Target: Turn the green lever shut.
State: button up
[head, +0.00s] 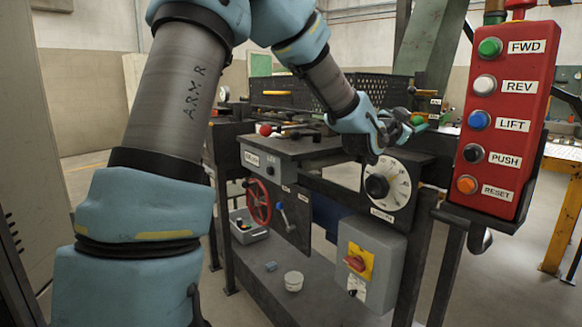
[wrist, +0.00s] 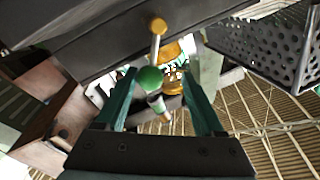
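The green lever shows in the wrist view as a round green knob (wrist: 150,80) on a short metal rod with a brass end. It appears between the two teal fingers of my gripper (wrist: 160,74), with visible gaps on both sides. The gripper is open, and I cannot tell how deep the knob sits between the fingers. In the head view my gripper (head: 398,124) is above the right part of the bench, near a small green thing (head: 417,120) that may be the knob. The arm's end partly hides this area.
A black perforated basket (head: 310,90) stands behind the gripper; it also shows in the wrist view (wrist: 265,45). A white dial (head: 390,185) is below. A red button box (head: 505,120) stands at right. A red-knobbed lever (head: 266,130) and red handwheel (head: 258,203) are left.

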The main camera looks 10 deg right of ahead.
jog(key=shift+w+a+r+n+y+p, duration=0.25)
jog(key=shift+n+p, duration=0.5)
jog(key=shift+p, duration=0.6)
jog(key=shift+w+a+r+n+p, duration=0.1)
jog(key=shift+w+n+p, duration=0.3)
jog(key=shift+n+p, duration=0.7)
jog(key=shift+w+a+r+n+y+p, duration=0.25)
jog(key=shift+n+p, duration=0.2)
jog(key=shift+p, duration=1.15)
jog(key=b+v, duration=0.3)
jog(key=v, duration=0.8)
jog(key=a+f+n+g+y+p, duration=0.1)
jog(key=a+f+y, duration=0.4)
jog(key=a, duration=0.5)
jog(key=a+f+n+g+y, duration=0.3)
jog(key=a+f+n+y, duration=0.1)
jog(key=a+f, duration=0.6)
jog(key=shift+w+a+y+p, duration=0.4)
jog(key=shift+a+y, duration=0.1)
